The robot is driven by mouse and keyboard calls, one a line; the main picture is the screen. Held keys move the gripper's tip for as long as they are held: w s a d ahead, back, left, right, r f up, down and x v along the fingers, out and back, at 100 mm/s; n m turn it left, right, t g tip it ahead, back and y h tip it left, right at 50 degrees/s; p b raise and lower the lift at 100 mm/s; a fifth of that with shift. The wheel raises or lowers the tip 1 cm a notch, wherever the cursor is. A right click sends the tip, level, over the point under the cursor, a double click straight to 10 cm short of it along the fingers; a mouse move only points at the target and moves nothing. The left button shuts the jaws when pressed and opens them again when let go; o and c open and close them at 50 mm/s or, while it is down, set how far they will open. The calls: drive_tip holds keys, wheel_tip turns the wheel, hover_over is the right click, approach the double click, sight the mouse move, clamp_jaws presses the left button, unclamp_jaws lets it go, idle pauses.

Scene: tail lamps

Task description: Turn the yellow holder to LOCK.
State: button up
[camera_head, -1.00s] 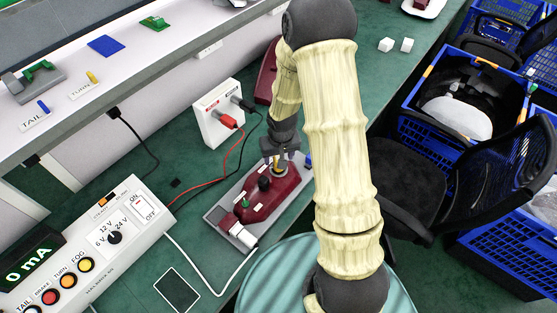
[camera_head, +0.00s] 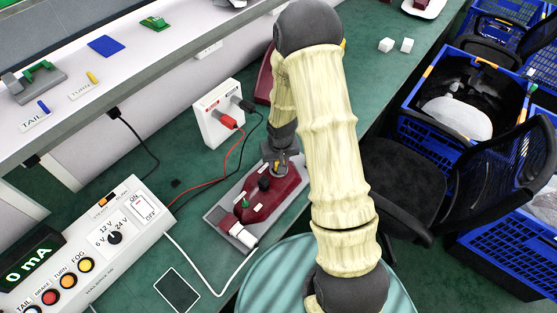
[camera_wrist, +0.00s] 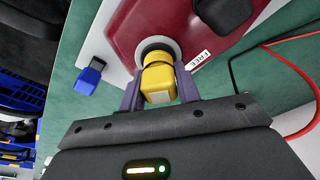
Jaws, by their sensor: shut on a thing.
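The yellow holder (camera_wrist: 158,80) sits in a round grey collar at one end of the dark red lamp housing (camera_wrist: 135,28). In the wrist view my gripper (camera_wrist: 159,88) has one finger on each side of the holder, shut on it. A small white label (camera_wrist: 197,60) lies on the housing beside the collar; its print is too small to read surely. In the head view my gripper (camera_head: 279,158) points down at the far end of the lamp housing (camera_head: 262,205), and the holder is mostly hidden there.
A blue piece (camera_wrist: 89,77) stands beside the housing. Black and green parts sit on the housing's top. A white socket box (camera_head: 218,113) with red and black leads stands behind. The power supply (camera_head: 100,240) at left reads 0 mA. A dark phone-like slab (camera_head: 177,290) lies in front.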

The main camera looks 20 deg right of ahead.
drive_tip(key=m+b, duration=0.1)
drive_tip(key=m, duration=0.2)
drive_tip(key=shift+f+m+h, duration=0.1)
drive_tip(key=shift+m+h, duration=0.2)
drive_tip(key=shift+m, duration=0.6)
drive_tip(key=shift+m+b, duration=0.3)
drive_tip(key=shift+m, duration=0.7)
drive_tip(key=m, duration=0.2)
drive_tip(key=shift+s+d+m+g+h, duration=0.1)
drive_tip(key=shift+s+m+g+h, duration=0.05)
drive_tip(key=shift+m+g+h, duration=0.2)
drive_tip(key=shift+s+m+p, duration=0.1)
drive_tip(key=shift+m+p, duration=0.65)
drive_tip(key=shift+m, duration=0.3)
drive_tip(key=shift+f+m+g, duration=0.15)
drive_tip(key=shift+m+g, duration=0.1)
drive_tip(key=shift+m, duration=0.25)
drive_tip(key=shift+c, duration=0.5)
